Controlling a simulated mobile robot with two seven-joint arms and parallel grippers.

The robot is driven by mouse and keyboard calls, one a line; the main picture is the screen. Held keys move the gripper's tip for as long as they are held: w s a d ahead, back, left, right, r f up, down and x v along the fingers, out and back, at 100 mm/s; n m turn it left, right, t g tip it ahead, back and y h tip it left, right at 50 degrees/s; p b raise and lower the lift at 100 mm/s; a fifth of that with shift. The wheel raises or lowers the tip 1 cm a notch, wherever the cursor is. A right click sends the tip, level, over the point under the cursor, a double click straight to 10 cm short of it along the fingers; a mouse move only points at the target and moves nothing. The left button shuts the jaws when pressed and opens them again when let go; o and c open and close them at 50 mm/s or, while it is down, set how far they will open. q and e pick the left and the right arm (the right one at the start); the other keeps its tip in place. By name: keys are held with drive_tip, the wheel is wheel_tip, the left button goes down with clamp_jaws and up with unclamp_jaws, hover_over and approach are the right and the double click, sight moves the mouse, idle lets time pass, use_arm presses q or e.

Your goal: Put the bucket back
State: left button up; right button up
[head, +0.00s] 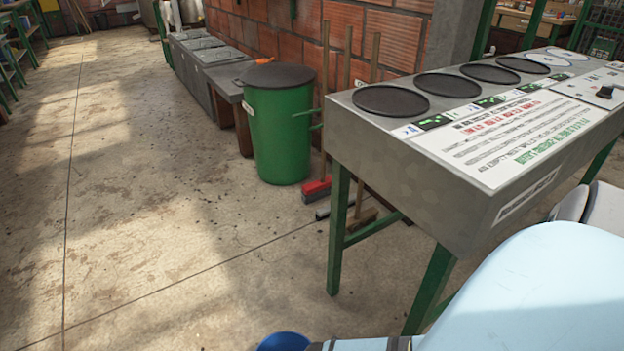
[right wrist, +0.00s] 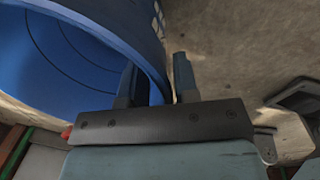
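A blue bucket (head: 283,342) shows only as a small part at the bottom edge of the head view, beside my right arm. In the right wrist view the bucket (right wrist: 60,60) fills the upper left, with its open inside facing the camera. My right gripper (right wrist: 160,82) has one finger inside the bucket and one outside. The bucket's wall fills the gap between them, so the gripper looks shut on the rim. The bucket's base is out of view. My left gripper is in neither view.
A metal table (head: 440,190) with round black plates and printed labels stands at the right. A green lidded bin (head: 280,135) stands by the brick wall, with brooms (head: 317,187) beside it. Grey lidded boxes (head: 205,60) line the wall. The floor (head: 150,220) at left is clear.

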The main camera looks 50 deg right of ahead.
drive_tip(key=shift+r, duration=0.25)
use_arm(q)
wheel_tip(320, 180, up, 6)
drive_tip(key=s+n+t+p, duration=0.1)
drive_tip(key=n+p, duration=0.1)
drive_tip(key=p, duration=0.4)
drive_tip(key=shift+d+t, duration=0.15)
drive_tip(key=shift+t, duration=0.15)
use_arm(e)
wheel_tip(320, 180, up, 12)
drive_tip(key=s, duration=0.1)
drive_tip(key=shift+d+f, duration=0.15)
drive_tip(key=shift+s, duration=0.15)
